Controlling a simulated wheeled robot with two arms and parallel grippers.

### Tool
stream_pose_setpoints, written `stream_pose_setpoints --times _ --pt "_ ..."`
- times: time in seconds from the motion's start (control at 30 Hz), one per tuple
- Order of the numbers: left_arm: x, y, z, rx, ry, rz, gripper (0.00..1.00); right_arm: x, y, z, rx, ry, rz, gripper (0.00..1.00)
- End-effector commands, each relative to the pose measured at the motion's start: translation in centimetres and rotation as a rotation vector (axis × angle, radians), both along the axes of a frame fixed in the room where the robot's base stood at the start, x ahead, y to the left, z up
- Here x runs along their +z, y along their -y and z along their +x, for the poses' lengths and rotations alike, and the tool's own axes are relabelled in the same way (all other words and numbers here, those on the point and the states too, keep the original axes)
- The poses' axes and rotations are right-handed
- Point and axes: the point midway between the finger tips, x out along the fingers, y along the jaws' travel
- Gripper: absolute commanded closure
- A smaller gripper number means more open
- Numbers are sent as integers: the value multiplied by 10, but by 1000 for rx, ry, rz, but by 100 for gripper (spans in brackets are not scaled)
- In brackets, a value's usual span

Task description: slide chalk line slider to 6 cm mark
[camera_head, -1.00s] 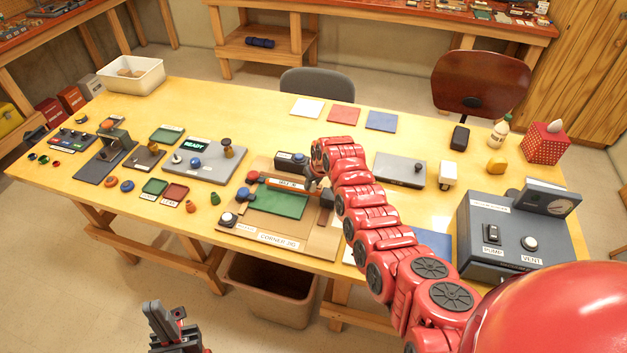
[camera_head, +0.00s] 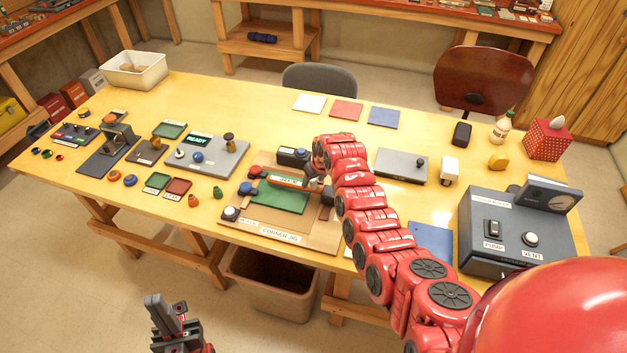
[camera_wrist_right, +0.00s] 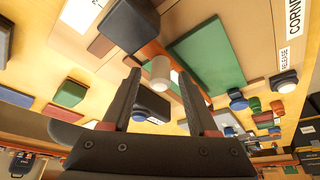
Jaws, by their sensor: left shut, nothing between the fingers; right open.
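No label naming a chalk line slider is readable, so I cannot tell which part it is. A grey plate with a dark knob (camera_head: 401,167) lies right of my right arm. My right gripper (camera_head: 318,178) is over the back right of the corner jig (camera_head: 279,233), partly hidden by its own arm. In the right wrist view its jaws (camera_wrist_right: 163,80) are open. A pale round knob (camera_wrist_right: 158,71) shows between the fingertips, by an orange bar; contact cannot be told. My left gripper (camera_head: 163,303) is shut and empty, in front of the table.
A green panel (camera_head: 277,197) lies in the jig. A grey box with pump and vent controls (camera_head: 512,238) stands right of my arm. A grey panel marked READY (camera_head: 208,157) and small trays lie left.

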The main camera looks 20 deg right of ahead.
Motion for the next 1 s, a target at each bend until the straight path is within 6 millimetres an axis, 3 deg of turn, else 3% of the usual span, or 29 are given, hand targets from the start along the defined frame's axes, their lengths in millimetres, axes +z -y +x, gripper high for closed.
stream_pose_setpoints --times 0.27,0.8,0.87,1.0 --pt "-10 0 0 0 0 0 100 20 1 -9 -2 4 2 40" --pt "-48 0 0 0 0 0 100 104 8 -42 -1 11 -1 40" --pt "-22 0 0 0 0 0 100 123 9 -46 -2 4 2 40" --pt "1 0 0 0 0 0 100 138 10 -53 -2 0 3 40"
